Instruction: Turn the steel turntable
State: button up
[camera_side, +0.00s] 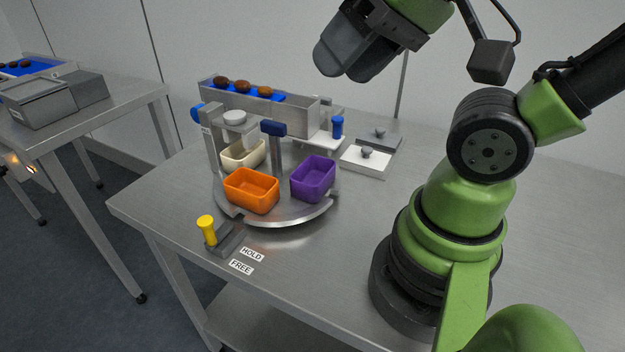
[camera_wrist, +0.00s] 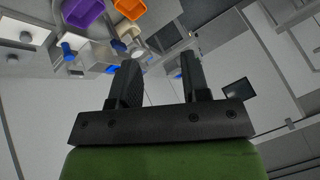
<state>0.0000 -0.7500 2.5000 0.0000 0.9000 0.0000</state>
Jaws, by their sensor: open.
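The steel turntable (camera_side: 272,219) is a round disc on the table. It carries an orange tub (camera_side: 252,190) at the front, a purple tub (camera_side: 313,178) at the right and a cream tub (camera_side: 243,154) at the back left. A post with a dark blue top (camera_side: 273,129) rises between the tubs. A yellow-knobbed lever (camera_side: 207,229) stands at the front beside HOLD and FREE labels. My gripper (camera_side: 345,55) is raised above and right of the turntable, apart from everything. In the wrist view my gripper (camera_wrist: 157,78) is open and empty; the purple tub (camera_wrist: 84,12) shows upper left.
A metal trough (camera_side: 300,113) with dates on a blue belt (camera_side: 243,88) stands behind the turntable. A blue-knobbed part (camera_side: 337,128) and two knobbed lids (camera_side: 366,160) are to the right. Another bench stands at far left.

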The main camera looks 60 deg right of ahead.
jog(key=shift+o, duration=0.2)
jog(key=n+g+h, duration=0.2)
jog(key=n+g, duration=0.2)
jog(key=g, duration=0.3)
send_over(273, 122)
notch_tip(273, 122, down, 8)
jog(key=shift+f, duration=0.1)
notch_tip(273, 122, down, 9)
jog(key=shift+f, duration=0.2)
grip_shut()
